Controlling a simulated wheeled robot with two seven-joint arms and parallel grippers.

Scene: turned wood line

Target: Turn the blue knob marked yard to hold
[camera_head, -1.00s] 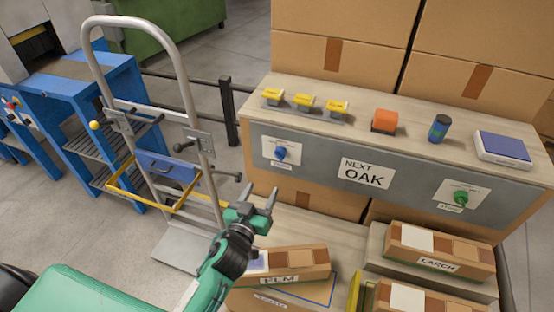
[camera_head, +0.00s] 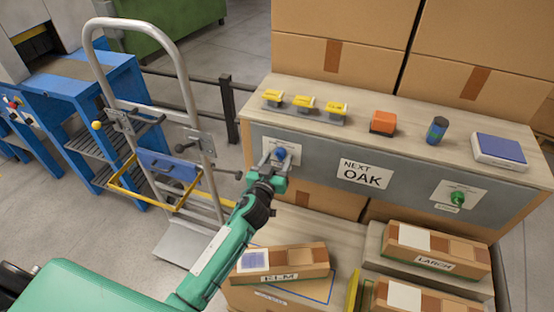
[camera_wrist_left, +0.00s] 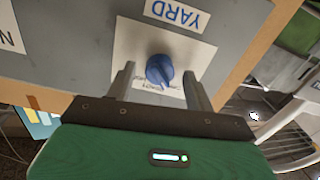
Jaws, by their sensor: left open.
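The blue knob (camera_head: 281,154) sits on a white plate on the grey front panel of the bench, left of the NEXT OAK sign. In the left wrist view the knob (camera_wrist_left: 159,70) shows below a YARD label (camera_wrist_left: 177,14) that appears upside down. Its small position lettering is too small to read and partly hidden. My left gripper (camera_head: 275,158) is open in front of the knob. In the wrist view its two fingers (camera_wrist_left: 159,82) stand on either side of the knob, with a gap on both sides. My right gripper is not in view.
A green knob (camera_head: 458,199) is at the panel's right. Yellow blocks, an orange block (camera_head: 383,122), a blue-dark can (camera_head: 437,130) and a scale (camera_head: 500,149) stand on top. A hand truck (camera_head: 170,150) is left; ELM (camera_head: 280,264) and LARCH boxes (camera_head: 437,249) are below.

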